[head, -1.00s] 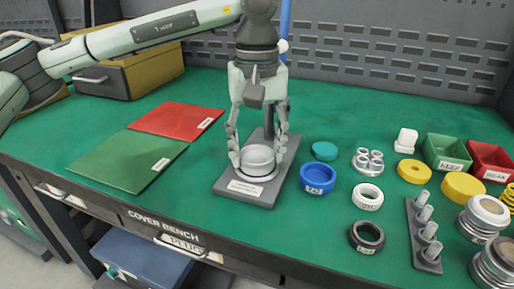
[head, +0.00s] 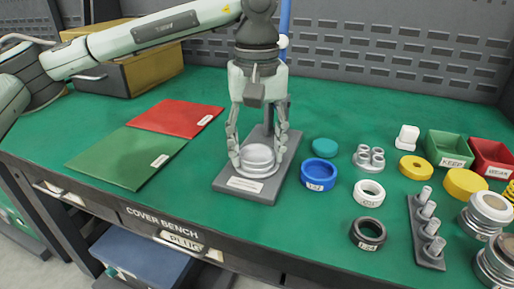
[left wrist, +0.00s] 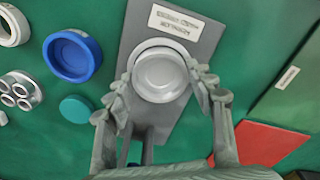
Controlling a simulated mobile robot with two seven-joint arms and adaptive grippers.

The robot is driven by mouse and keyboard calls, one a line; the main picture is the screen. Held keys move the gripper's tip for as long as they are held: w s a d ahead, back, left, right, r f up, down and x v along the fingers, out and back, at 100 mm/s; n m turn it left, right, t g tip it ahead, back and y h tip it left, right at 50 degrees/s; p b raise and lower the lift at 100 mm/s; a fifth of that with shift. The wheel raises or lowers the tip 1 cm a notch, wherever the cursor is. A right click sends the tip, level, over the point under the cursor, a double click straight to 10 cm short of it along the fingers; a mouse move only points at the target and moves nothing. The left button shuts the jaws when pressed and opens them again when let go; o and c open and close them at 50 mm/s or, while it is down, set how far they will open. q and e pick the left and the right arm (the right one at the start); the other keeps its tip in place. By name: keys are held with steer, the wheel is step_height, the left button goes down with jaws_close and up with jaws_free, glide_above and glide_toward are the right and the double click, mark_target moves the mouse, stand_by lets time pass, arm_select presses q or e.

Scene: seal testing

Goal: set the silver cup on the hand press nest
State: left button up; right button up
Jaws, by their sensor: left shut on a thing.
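The silver cup (head: 257,155) is between the fingers of my left gripper (head: 257,160), over the round nest on the grey base plate (head: 232,181) of the hand press. In the left wrist view the cup (left wrist: 160,76) shows from above, with a finger of my gripper (left wrist: 165,82) on either side. The pale nest ring (left wrist: 158,42) shows around part of its edge. The cup looks level and roughly centred. I cannot tell whether its underside touches the nest. My right gripper is not in view.
A blue ring (head: 319,175), a teal disc (head: 325,147) and a white ring (head: 369,192) lie right of the press. A dark peg rack (head: 426,232) stands further right. Green (head: 125,158) and red (head: 176,118) mats lie left. The bench between mats and press is clear.

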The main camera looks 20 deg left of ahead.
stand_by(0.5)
arm_select(q)
steer(key=o, duration=1.3)
steer(key=shift+r+p, duration=2.6)
steer(key=shift+r, duration=1.85)
